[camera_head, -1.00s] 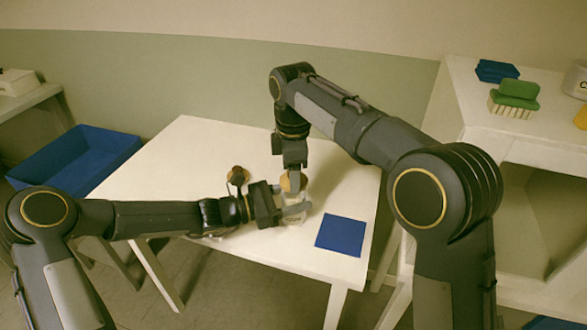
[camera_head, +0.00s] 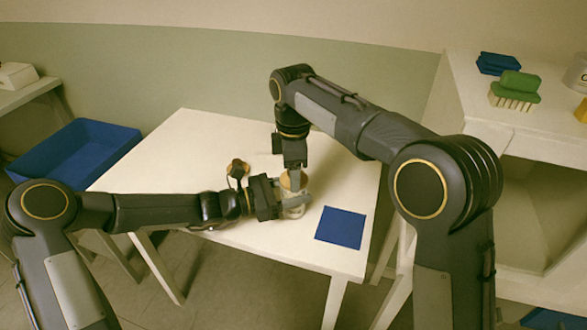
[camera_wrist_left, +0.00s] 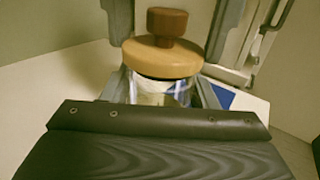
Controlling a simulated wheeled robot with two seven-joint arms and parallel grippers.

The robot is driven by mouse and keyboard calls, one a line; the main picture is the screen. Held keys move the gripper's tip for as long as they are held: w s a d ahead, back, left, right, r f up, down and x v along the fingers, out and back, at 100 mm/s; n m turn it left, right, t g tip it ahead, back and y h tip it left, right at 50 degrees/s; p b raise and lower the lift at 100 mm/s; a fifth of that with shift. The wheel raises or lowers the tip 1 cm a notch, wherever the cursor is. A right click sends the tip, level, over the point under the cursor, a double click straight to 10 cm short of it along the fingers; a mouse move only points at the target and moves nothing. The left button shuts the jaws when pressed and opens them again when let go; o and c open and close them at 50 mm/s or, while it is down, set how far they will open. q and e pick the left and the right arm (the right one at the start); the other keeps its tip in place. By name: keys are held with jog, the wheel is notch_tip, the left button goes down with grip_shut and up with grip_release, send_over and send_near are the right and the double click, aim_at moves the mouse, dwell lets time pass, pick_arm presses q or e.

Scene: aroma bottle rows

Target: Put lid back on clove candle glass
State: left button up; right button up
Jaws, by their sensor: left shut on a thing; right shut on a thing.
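The clove candle glass (camera_head: 293,211) is a clear jar with a pale filling, standing upright on the white table. My left gripper (camera_head: 290,203) is shut on its sides; the glass also shows between the fingers in the left wrist view (camera_wrist_left: 160,92). The round wooden lid (camera_wrist_left: 162,60) with a darker knob is level at the mouth of the glass, seemingly touching the rim; I cannot tell if it is fully seated. My right gripper (camera_head: 293,176) points straight down and is shut on the lid's knob, its fingers on both sides of it.
A blue square mat (camera_head: 341,228) lies right of the glass. A small brown-topped object (camera_head: 238,168) stands behind my left wrist, partly hidden. A blue bin (camera_head: 75,155) is at left. A green brush (camera_head: 516,90) is on the right shelf. The table's back left is clear.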

jog(key=shift+f, duration=0.65)
jog(key=o, duration=1)
jog(key=shift+r, duration=0.1)
notch_tip(320, 180, up, 12)
jog(key=shift+f, duration=0.1)
pick_arm(q)
jog(key=o, duration=1.5)
jog(key=shift+a, duration=0.15)
